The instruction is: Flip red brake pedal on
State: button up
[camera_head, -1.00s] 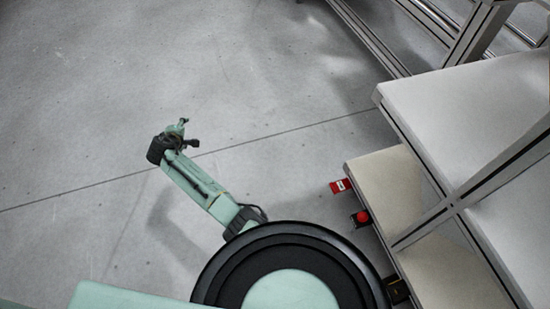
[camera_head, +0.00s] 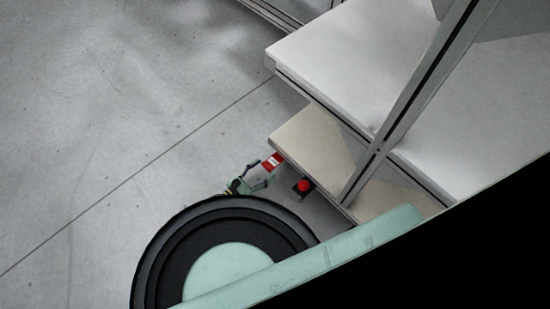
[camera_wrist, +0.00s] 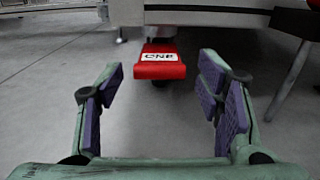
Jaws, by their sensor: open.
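The red brake pedal (camera_wrist: 161,69) with a white label sticks out from under a grey metal edge, in the upper middle of the wrist view. In the head view the red pedal (camera_head: 272,162) shows at the left edge of the lower beige shelf. My gripper (camera_wrist: 165,88) is open and empty, its purple-padded fingers wide apart. The pedal lies ahead, in line with the gap between them, and no contact shows. In the head view my gripper (camera_head: 264,178) is just below and left of the pedal, partly hidden by my own arm.
A red round button on a dark box (camera_head: 303,186) sits right of the pedal. The beige shelf (camera_head: 315,145) and a white tabletop (camera_head: 345,60) with metal posts stand on the right. Grey floor (camera_head: 110,110) on the left is clear.

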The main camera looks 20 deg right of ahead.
jog(key=x, duration=0.7)
jog(key=shift+w+d+b, duration=0.1)
jog(key=shift+d+b, duration=0.05)
jog(key=shift+b, duration=0.25)
jog(key=shift+c, duration=0.4)
jog(key=shift+f, duration=0.1)
jog(key=c, duration=1.3)
grip_shut()
